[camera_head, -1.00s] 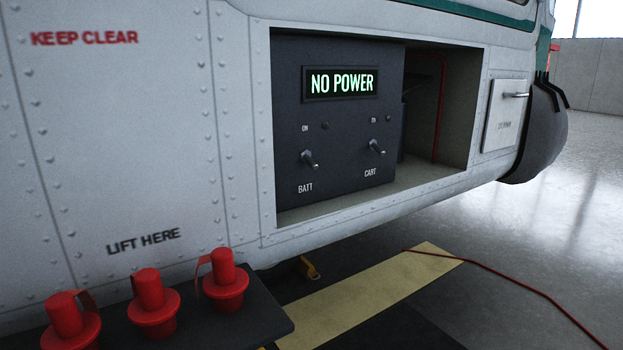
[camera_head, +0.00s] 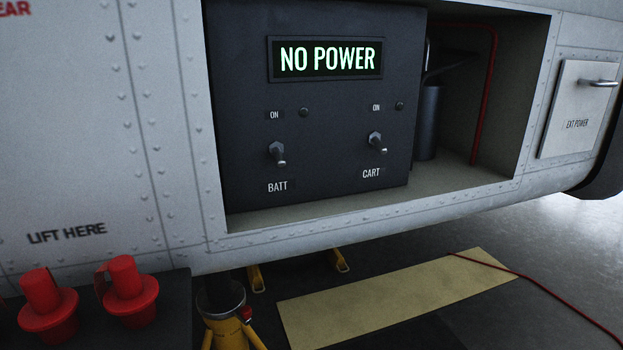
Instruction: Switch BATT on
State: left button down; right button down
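The BATT switch (camera_head: 277,153) is a small metal toggle on the dark power panel (camera_head: 235,110), set in an open bay of the helicopter's side. Its lever points downward, away from the ON label above it. A small dark indicator (camera_head: 304,112) sits above and to its right and is unlit. The CART switch (camera_head: 377,143) is to the right, its lever also pointing down. Neither of my grippers shows in the head view.
Red plugs (camera_head: 128,292) stand on a dark surface (camera_head: 175,315) at lower left. A yellow jack (camera_head: 225,305) stands below the fuselage. A red cable (camera_head: 560,305) lies on the floor at right. An EXT POWER door (camera_head: 578,105) is right of the bay. Space before the panel looks clear.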

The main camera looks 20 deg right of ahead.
aim_at(280, 161)
jog(key=l, duration=1.4)
jog(key=i+u, duration=0.05)
jog(key=i, duration=0.05)
